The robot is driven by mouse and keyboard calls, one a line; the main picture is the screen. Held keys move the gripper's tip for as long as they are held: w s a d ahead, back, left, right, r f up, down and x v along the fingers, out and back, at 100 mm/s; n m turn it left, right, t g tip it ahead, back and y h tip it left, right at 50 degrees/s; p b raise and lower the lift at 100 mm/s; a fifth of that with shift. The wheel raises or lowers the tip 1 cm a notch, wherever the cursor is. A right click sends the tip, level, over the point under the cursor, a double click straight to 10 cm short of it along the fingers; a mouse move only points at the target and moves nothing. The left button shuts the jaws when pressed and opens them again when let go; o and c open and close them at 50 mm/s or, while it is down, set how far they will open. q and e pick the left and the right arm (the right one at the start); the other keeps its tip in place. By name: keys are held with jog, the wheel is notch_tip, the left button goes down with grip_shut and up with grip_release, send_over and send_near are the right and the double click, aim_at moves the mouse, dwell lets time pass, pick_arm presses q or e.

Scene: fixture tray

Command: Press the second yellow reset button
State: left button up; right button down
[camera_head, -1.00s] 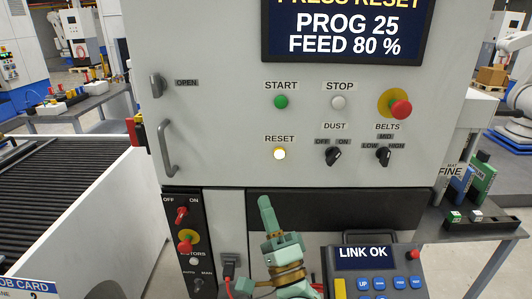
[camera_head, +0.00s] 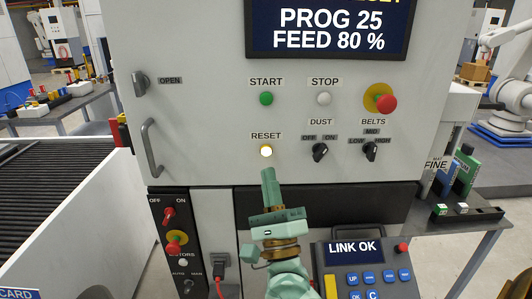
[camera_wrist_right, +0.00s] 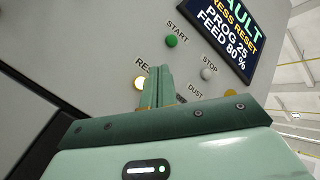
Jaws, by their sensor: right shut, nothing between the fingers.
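In the right wrist view the RESET button (camera_wrist_right: 140,83) shows just left of the shut fingers (camera_wrist_right: 160,72). A small gap shows between fingertips and button in the head view; I cannot tell the depth. The screen (camera_wrist_right: 228,32) reads "PRESS RESET", "PROG 25", "FEED 80 %". My left gripper is not in view.
A red emergency button (camera_head: 386,104) on a yellow base, the STOP button (camera_head: 324,99) and the DUST (camera_head: 320,152) and BELTS (camera_head: 370,151) knobs are on the same panel. A door handle (camera_head: 152,147) stands out at left. A pendant (camera_head: 366,270) reading "LINK OK" is below right.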

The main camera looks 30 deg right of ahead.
aim_at(264, 138)
jog(key=w+d, duration=0.3)
jog(key=w, duration=0.2)
jog(key=shift+w+b, duration=0.15)
jog(key=shift+b, duration=0.25)
jog(key=shift+w+d, duration=0.1)
jog(key=shift+d, duration=0.05)
dwell(1.6)
jog(key=shift+w+d, duration=0.2)
jog(key=shift+w, duration=0.05)
jog(key=shift+w+d, duration=0.2)
jog(key=shift+w, duration=0.2)
dwell(0.8)
jog(key=shift+s, duration=0.1)
jog(key=shift+s+a+p, duration=0.35)
jog(key=shift+s+a, duration=0.1)
jog(key=shift+s, duration=0.25)
